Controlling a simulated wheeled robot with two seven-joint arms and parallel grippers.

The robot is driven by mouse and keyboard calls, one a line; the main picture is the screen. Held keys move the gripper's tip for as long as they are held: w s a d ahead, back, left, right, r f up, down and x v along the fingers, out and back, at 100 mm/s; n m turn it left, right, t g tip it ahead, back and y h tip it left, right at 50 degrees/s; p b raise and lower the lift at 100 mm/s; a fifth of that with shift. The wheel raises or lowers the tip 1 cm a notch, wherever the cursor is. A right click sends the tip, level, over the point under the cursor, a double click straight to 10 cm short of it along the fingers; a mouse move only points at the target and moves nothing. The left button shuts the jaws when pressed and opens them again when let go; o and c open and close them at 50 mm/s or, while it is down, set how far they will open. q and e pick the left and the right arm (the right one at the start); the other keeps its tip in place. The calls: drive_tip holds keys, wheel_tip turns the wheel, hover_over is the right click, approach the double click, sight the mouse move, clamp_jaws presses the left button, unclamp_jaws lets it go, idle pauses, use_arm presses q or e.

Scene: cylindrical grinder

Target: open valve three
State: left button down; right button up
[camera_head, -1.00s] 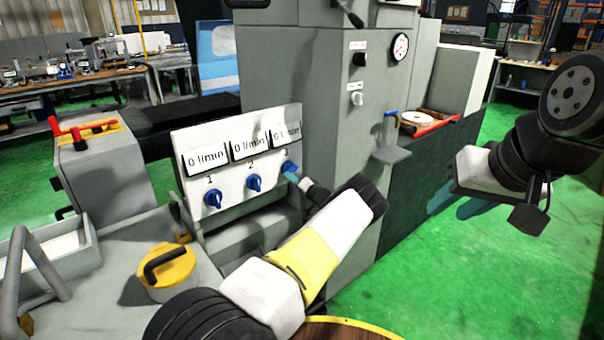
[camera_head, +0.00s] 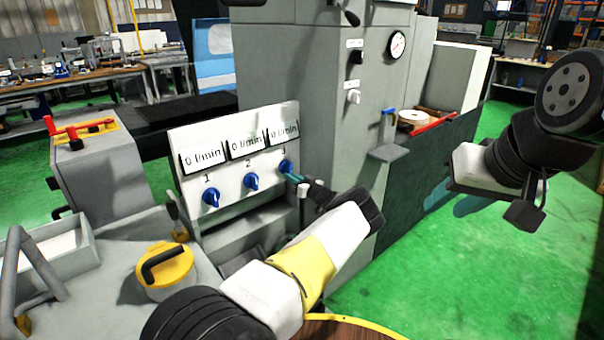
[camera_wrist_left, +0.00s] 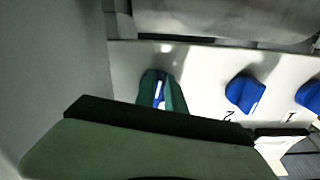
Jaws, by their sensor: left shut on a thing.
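A white panel (camera_head: 234,187) carries three blue valve knobs under displays reading 0 l/min. Valve three (camera_head: 286,166) is the rightmost knob in the head view; its label is partly hidden. My left gripper (camera_head: 291,176) is at valve three, reaching in from the lower right. In the left wrist view, the green fingers (camera_wrist_left: 162,92) are shut on the blue knob of valve three (camera_wrist_left: 158,91), one on each side. Valve two (camera_head: 251,181) and valve one (camera_head: 211,197) stand free to its left. My right arm shows at the right, but its gripper cannot be made out.
The grey machine cabinet (camera_head: 335,110) rises close to the right of the panel, with a gauge (camera_head: 397,45) and switches. A yellow-lidded pot (camera_head: 167,268) stands at the lower left, near a grey tray (camera_head: 62,250). Green floor lies open at the right.

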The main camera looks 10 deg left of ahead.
use_arm(q)
drive_tip(key=shift+d+f+n, duration=0.1)
drive_tip(key=shift+n, duration=0.2)
idle(0.4)
drive_tip(key=c, duration=1.4)
unclamp_jaws()
drive_tip(key=shift+w, duration=0.1)
drive_tip(key=v, duration=0.8)
